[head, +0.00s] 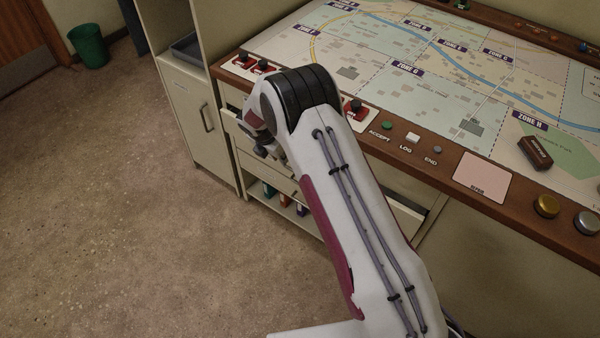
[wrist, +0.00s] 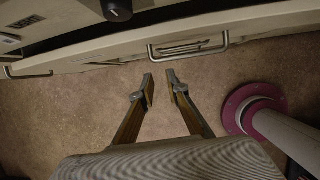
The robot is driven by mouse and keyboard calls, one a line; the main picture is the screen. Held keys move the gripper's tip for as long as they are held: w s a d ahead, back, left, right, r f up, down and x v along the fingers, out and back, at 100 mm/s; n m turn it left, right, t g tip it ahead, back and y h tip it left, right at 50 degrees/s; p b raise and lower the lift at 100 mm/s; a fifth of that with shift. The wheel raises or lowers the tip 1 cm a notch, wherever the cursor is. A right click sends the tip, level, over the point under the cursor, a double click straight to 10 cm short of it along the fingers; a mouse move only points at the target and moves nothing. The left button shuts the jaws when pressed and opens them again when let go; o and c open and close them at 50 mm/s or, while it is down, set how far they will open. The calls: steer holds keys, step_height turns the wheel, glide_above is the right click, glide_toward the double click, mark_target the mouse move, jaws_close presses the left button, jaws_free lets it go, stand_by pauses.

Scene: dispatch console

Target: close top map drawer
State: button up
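The top map drawer (wrist: 110,48) runs across the top of the wrist view. It stands pulled out, with a dark gap (wrist: 70,38) behind its pale front. A metal bar handle (wrist: 188,48) is on that front, and another handle (wrist: 28,73) is at the left. My gripper (wrist: 160,79) is open and empty, its fingertips a little apart just below the drawer front in the picture. I cannot tell whether they touch it. In the head view my gripper (head: 265,146) is beside the drawer (head: 231,122). My arm hides much of the drawer there.
The console desktop (head: 427,158) with its zone map (head: 400,50) overhangs the drawers. A shelf with colored binders (head: 285,199) is below. A cabinet with a door (head: 190,110) stands at left, and a green bin (head: 89,46) farther back. The floor at left is clear.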

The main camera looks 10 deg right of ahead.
steer(key=s+d+f+m+t+y, duration=0.2)
steer(key=s+f+y, duration=0.15)
steer(key=f, duration=0.45)
steer(key=s+d+f+m+t+y, duration=0.2)
steer(key=d+f+m+y, duration=0.15)
steer(key=f, duration=0.55)
steer(key=s+d+r+m+t+y, duration=0.2)
steer(key=d+r+m+t, duration=0.3)
steer(key=r, duration=0.3)
steer(key=shift+s+r+t, duration=0.15)
steer(key=shift+r+t, duration=0.25)
steer(key=shift+t, duration=0.4)
steer(key=shift+x, duration=3.85)
